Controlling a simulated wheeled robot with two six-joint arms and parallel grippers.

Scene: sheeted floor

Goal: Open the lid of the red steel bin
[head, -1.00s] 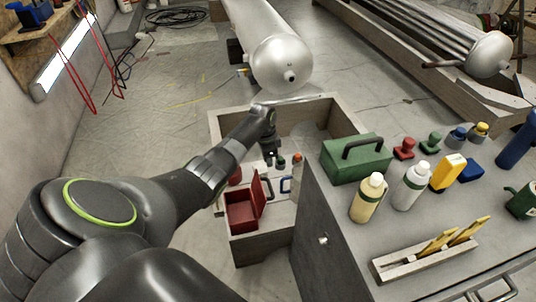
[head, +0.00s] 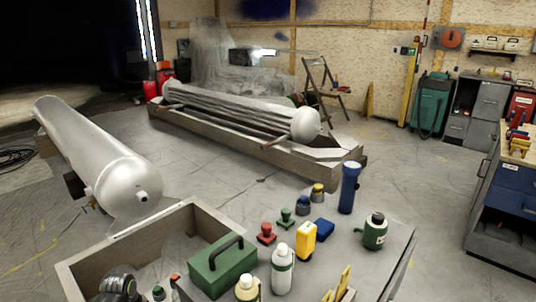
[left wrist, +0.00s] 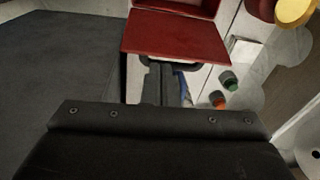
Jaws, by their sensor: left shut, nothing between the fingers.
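The red steel bin (left wrist: 182,4) shows only in part at the top edge of the left wrist view. Its flat red lid (left wrist: 175,38) is swung away from the box towards the camera and looks open; its exact angle is hard to tell. My left gripper (left wrist: 162,68) is shut and empty, with its fingertips close to the lid's near edge. I cannot tell whether they touch it. In the head view the bin is out of frame, and only a dark part of my left arm shows at the bottom left. My right gripper is in neither view.
A grey bench carries a green toolbox (head: 222,266), a white bottle (head: 282,270), a yellow bottle (head: 306,240) and a blue flashlight (head: 349,187). A wooden crate (head: 195,207) stands left of it. Small green (left wrist: 229,80) and orange (left wrist: 219,102) capped items sit near my left gripper.

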